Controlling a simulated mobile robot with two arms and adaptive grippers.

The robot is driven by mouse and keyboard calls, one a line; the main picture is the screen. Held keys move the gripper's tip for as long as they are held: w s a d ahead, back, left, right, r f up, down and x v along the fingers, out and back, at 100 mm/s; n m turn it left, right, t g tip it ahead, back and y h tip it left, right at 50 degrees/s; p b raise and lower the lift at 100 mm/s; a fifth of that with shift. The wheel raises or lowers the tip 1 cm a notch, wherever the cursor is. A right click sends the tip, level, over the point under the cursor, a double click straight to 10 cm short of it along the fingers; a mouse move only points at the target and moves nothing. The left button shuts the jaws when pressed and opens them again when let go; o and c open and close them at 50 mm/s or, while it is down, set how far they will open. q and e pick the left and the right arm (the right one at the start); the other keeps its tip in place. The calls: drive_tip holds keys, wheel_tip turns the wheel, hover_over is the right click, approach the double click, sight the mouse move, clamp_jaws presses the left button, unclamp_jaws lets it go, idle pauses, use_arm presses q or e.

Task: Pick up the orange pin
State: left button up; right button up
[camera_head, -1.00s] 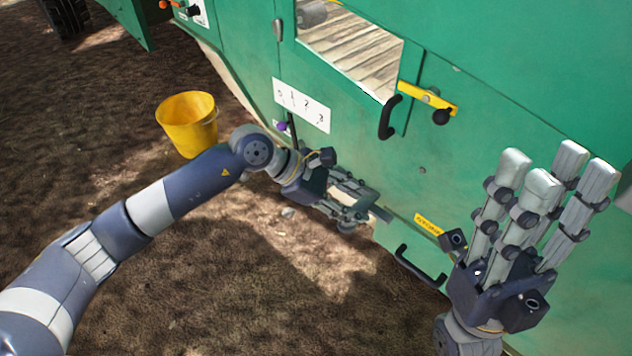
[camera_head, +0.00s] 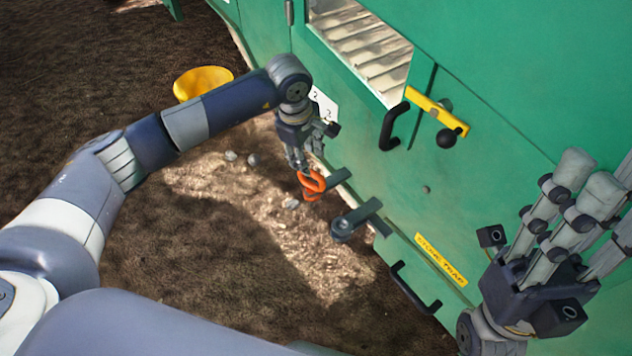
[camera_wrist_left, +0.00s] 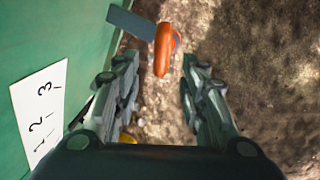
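The orange pin (camera_head: 312,184) is at a dark flat bracket (camera_head: 338,179) on the lower side of the green machine. In the left wrist view the orange pin (camera_wrist_left: 163,48) shows at the top, beside the bracket's end and just beyond the fingertips. My left gripper (camera_head: 300,165) points down right above the pin in the head view. Whether a fingertip touches the pin is unclear. My right gripper (camera_head: 600,188) is at the right, fingers extended and spread, empty.
The green machine wall (camera_head: 520,190) fills the right side. A second dark bracket (camera_head: 355,220), a lower black handle (camera_head: 415,290), an upper black handle (camera_head: 390,126) and a yellow latch (camera_head: 436,110) stick out. A yellow bucket (camera_head: 190,86) stands on the ground. Bare ground lies below the pin.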

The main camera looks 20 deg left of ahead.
sight(312, 172)
use_arm(q)
drive_tip(key=f+b, duration=0.1)
drive_tip(key=f, duration=0.1)
drive_tip(key=w+f+b, duration=0.1)
drive_tip(key=f, duration=0.2)
drive_tip(key=f+b, duration=0.1)
drive_tip(key=f, duration=0.2)
drive_tip(key=shift+w+d+f, duration=0.2)
drive_tip(key=shift+w+d, duration=0.05)
drive_tip(key=shift+w, duration=0.05)
drive_tip(key=shift+r, duration=0.1)
clamp_jaws()
